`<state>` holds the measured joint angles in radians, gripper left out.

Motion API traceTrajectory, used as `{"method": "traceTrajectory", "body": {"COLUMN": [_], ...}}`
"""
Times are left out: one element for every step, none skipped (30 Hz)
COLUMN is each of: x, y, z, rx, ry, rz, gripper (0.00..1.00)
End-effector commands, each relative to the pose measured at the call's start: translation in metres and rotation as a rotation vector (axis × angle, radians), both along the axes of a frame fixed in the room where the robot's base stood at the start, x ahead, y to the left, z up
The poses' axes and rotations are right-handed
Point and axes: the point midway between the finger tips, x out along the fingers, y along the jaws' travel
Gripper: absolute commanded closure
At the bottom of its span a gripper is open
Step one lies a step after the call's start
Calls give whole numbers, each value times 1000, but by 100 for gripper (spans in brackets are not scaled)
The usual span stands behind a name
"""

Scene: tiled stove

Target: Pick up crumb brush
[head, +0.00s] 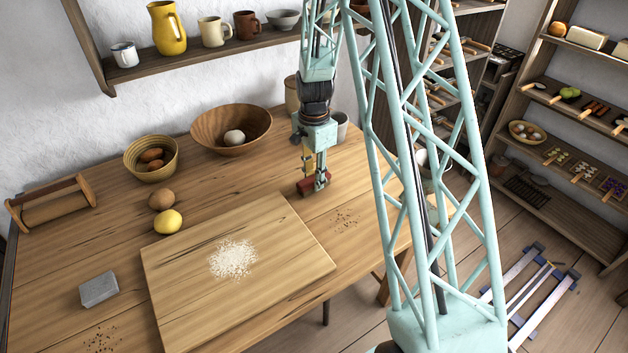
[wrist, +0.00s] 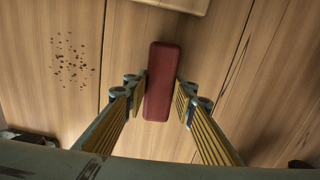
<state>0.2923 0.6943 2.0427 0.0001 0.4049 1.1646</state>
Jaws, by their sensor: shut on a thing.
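The crumb brush is a dark red, rounded block (wrist: 163,80), seen from above in the wrist view. In the head view it shows as a small red piece (head: 306,188) at the table's right part, behind the cutting board. My gripper (head: 319,183) points down onto it. In the wrist view the gripper's fingers (wrist: 160,92) are on both long sides of the block and shut on it. The brush is at or close to the tabletop; I cannot tell whether it touches. Its underside is hidden.
A cutting board (head: 180,272) with flour (head: 233,258) lies in front. Dark crumbs (head: 346,221) lie right of the board, and more crumbs (head: 102,340) lie front left. A wooden bowl (head: 250,116) and a cup (head: 341,127) stand behind. A grey block (head: 99,290) lies at left.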

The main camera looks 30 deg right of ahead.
Motion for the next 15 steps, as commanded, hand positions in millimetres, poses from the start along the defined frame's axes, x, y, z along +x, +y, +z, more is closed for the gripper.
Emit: {"method": "traceTrajectory", "body": {"x": [0,0,0,0,0,0,0,0,1,1,1,1,1,-3,-7], "y": [0,0,0,0,0,0,0,0,0,0,0,0,0,1,1], "z": [4,6,9,11,14,17,18,20,23,25,28,31,34,32,32], "rx": [0,0,0,0,0,0,0,0,-1,-1,-1,-1,-1,0,0], "ry": [-1,-1,-1,-1,-1,-1,-1,-1,-1,-2,-2,-2,-1,1,0], "rz": [0,0,0,0,0,0,0,0,0,0,0,0,0,0,0], "gripper": [87,87,87,87,87,87,87,87,87,87,87,87,87,87,87]}}
